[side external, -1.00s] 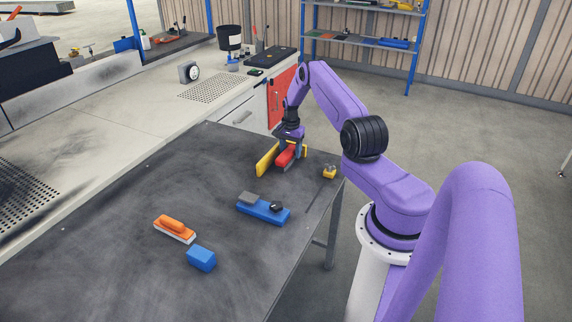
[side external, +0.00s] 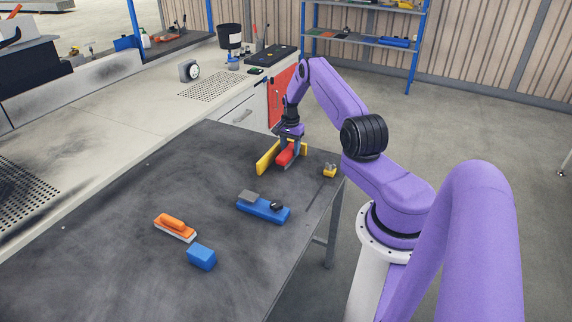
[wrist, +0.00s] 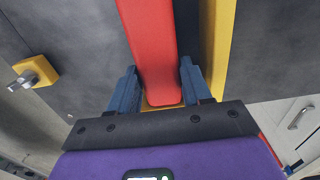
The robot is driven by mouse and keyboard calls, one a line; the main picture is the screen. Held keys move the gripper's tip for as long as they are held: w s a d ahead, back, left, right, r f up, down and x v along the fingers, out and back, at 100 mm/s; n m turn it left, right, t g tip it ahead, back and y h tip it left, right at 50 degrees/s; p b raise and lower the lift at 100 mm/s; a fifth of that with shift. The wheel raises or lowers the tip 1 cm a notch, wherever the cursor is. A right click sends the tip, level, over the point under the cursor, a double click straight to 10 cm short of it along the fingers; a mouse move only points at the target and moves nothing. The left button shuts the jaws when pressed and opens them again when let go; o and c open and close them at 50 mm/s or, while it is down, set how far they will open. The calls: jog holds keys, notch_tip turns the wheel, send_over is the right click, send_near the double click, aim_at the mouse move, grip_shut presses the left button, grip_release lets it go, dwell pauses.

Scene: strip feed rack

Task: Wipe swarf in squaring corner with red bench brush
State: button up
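The red bench brush (side external: 286,154) is in my gripper (side external: 290,145), low over the dark table at its far end. In the wrist view the red brush (wrist: 152,50) lies between the two blue-grey fingers of my gripper (wrist: 160,88), which are shut on it. The yellow squaring corner (side external: 266,158) stands on the table around the brush, with a long wall to its left and a part showing behind it. In the wrist view a yellow wall (wrist: 218,45) runs just right of the brush. I cannot make out swarf; the brush and gripper cover the inside of the corner.
A small yellow block with a metal knob (side external: 330,171) sits near the table's right edge. A blue base with grey and black parts (side external: 264,211), an orange-handled brush (side external: 175,227) and a blue block (side external: 201,257) lie nearer. The left of the dark table (side external: 110,215) is clear.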

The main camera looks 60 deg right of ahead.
aim_at(286, 152)
jog(key=shift+a, duration=0.15)
jog(key=shift+a+f, duration=0.1)
jog(key=shift+a, duration=1.6)
jog(key=shift+r, duration=0.45)
jog(key=shift+c, duration=0.6)
jog(key=shift+r, duration=2.15)
